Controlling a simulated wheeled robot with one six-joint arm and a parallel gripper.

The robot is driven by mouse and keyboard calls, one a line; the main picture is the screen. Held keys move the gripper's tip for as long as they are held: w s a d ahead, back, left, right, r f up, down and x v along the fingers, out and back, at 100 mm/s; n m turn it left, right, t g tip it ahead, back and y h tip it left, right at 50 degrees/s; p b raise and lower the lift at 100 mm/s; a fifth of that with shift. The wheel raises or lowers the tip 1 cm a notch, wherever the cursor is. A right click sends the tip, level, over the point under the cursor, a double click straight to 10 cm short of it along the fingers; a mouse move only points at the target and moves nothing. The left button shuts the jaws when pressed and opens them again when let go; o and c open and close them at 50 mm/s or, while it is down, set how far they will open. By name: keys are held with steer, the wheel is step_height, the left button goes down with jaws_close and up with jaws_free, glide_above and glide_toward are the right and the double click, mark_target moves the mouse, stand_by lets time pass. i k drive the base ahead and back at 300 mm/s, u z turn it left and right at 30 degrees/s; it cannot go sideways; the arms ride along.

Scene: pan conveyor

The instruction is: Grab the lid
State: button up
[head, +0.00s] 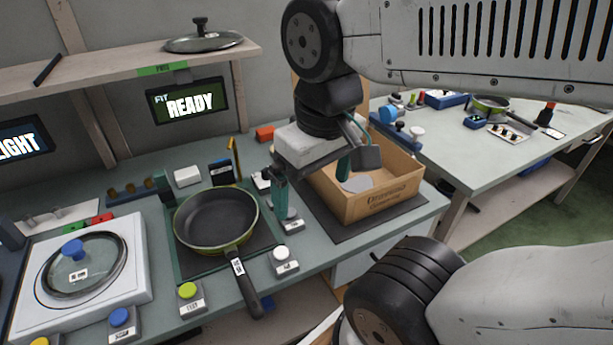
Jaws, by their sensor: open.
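A glass lid with a blue knob (76,248) lies on the white square station (135,283) at the left of the bench. It carries a small white label. A second glass lid with a dark knob (204,42) rests on the wooden shelf at the back. My gripper (312,192) is open and points down between the black pan (215,222) and the cardboard box (378,205). It is well to the right of both lids and holds nothing that I can see. One finger stands in front of the box's left side.
The pan sits on a dark mat, its handle towards the front edge. Green (188,290), blue (119,317) and white (282,254) buttons line the front. A "READY" screen (188,104) hangs under the shelf (110,66). Another table (455,145) stands at the right.

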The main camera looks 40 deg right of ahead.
mark_target(86, 262)
steer(key=k, duration=0.5)
steer(key=u, duration=2.3)
steer(key=i, duration=1.8)
steer(key=z, duration=2.2)
